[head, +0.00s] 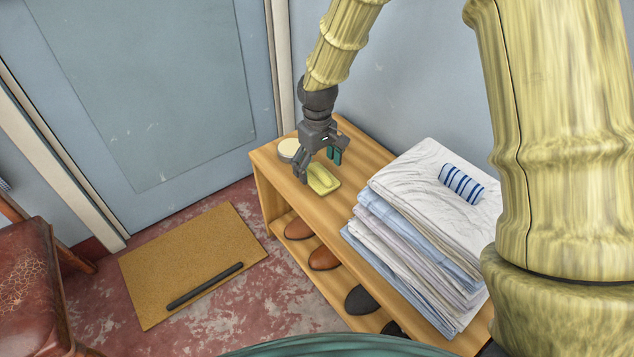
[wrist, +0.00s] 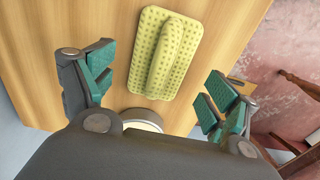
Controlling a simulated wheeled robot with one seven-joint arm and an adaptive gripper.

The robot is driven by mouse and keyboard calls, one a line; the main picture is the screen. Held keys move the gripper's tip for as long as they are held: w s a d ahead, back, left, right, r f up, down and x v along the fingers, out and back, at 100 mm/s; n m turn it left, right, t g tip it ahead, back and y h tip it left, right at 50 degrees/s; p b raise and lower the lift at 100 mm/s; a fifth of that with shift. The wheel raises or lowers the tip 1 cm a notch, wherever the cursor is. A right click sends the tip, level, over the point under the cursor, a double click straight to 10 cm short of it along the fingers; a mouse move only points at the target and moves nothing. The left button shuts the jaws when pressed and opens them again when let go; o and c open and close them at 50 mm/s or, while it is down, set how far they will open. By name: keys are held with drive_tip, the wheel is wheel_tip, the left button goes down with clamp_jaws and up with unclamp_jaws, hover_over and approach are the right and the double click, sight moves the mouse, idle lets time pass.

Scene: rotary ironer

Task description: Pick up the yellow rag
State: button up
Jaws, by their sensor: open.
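The yellow rag (head: 323,181) lies on the wooden bench top, near its left end in the head view. In the wrist view the yellow rag (wrist: 164,54) is a flat, dimpled rectangle with a raised roll along its middle. My gripper (head: 319,168) is above and beside the rag, pointing down. In the wrist view my gripper (wrist: 155,88) is open, with its teal-padded fingers apart on either side of the rag's near end. Nothing is between the fingers' pads, and the rag appears untouched.
A round pale-topped tin (head: 288,148) stands behind my gripper on the wooden bench (head: 352,146). A stack of folded cloths (head: 415,215) with a blue-striped roll (head: 461,184) on top fills the bench to the right. Shoes (head: 323,257) sit on the lower shelf.

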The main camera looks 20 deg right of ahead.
drive_tip(key=shift+f, duration=0.85)
drive_tip(key=shift+r, duration=0.1)
drive_tip(key=c, duration=1)
drive_tip(key=shift+c, duration=0.2)
drive_tip(key=shift+r, duration=0.4)
wheel_tip(320, 180, up, 3)
drive_tip(key=shift+r+p, duration=0.2)
drive_tip(key=shift+p, duration=1)
drive_tip(key=s+a+p, duration=0.2)
drive_tip(key=s+a, duration=0.1)
drive_tip(key=s, duration=0.4)
drive_tip(key=s+a+p, duration=0.1)
drive_tip(key=s+a, duration=0.3)
drive_tip(key=s, duration=0.3)
drive_tip(key=shift+a+r+p, duration=0.25)
drive_tip(key=shift+r+p, duration=0.15)
drive_tip(key=shift+s, duration=0.1)
